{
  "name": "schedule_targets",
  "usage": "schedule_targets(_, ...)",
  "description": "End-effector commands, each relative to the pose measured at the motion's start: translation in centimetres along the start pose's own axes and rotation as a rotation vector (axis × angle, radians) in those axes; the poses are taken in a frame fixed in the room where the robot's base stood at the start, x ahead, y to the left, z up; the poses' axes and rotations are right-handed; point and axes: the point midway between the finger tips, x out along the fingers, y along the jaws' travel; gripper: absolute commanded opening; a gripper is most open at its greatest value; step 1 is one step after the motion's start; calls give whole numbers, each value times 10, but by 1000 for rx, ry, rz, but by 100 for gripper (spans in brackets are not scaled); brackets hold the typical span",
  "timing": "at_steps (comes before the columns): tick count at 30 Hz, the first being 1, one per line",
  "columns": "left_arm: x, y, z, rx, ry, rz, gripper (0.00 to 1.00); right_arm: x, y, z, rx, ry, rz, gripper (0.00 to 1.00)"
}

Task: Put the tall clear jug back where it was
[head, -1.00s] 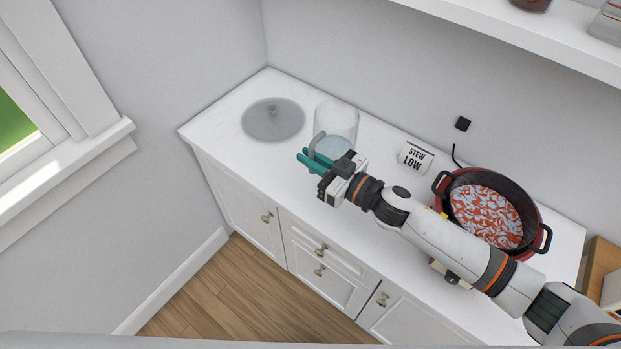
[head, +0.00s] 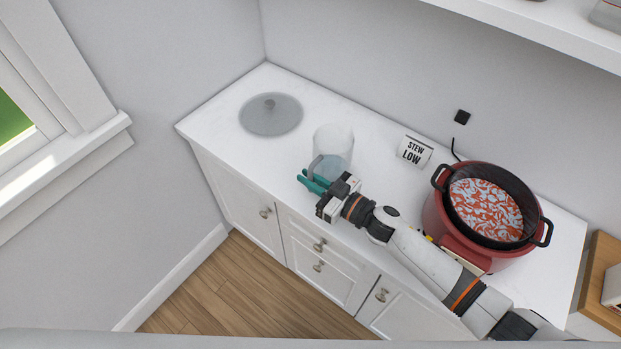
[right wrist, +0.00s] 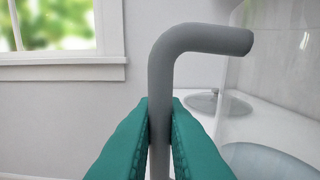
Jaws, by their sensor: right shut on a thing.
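The tall clear jug (head: 334,143) stands upright at the counter's front half, with pale bluish water low inside it. Its grey handle (right wrist: 161,85) shows large in the right wrist view, between the two teal fingers. My right gripper (head: 312,181) is shut on the jug's handle from the front left side. In the right wrist view the jug's clear wall (right wrist: 262,75) fills the right side. The jug's base looks to be on or very near the counter; I cannot tell if it touches. My left gripper is not in view.
A glass lid (head: 270,115) lies on the white counter (head: 218,122) left of the jug. A "STEW LOW" card (head: 414,151) stands right of the jug. A red cooker (head: 465,235) with red-and-white contents stands further right. A shelf (head: 540,30) runs above.

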Motion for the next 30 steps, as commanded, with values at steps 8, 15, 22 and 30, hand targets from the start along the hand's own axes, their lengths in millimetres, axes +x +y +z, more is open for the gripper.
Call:
schedule_targets(8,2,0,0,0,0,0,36,0,0,-2,0,1,0,33)
schedule_targets(15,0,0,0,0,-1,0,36,0,0,0,0,0,0,33)
schedule_targets(22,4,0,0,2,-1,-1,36,-29,0,-2,0,3,0,33)
schedule_targets(30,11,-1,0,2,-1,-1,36,-68,0,-1,0,2,0,33)
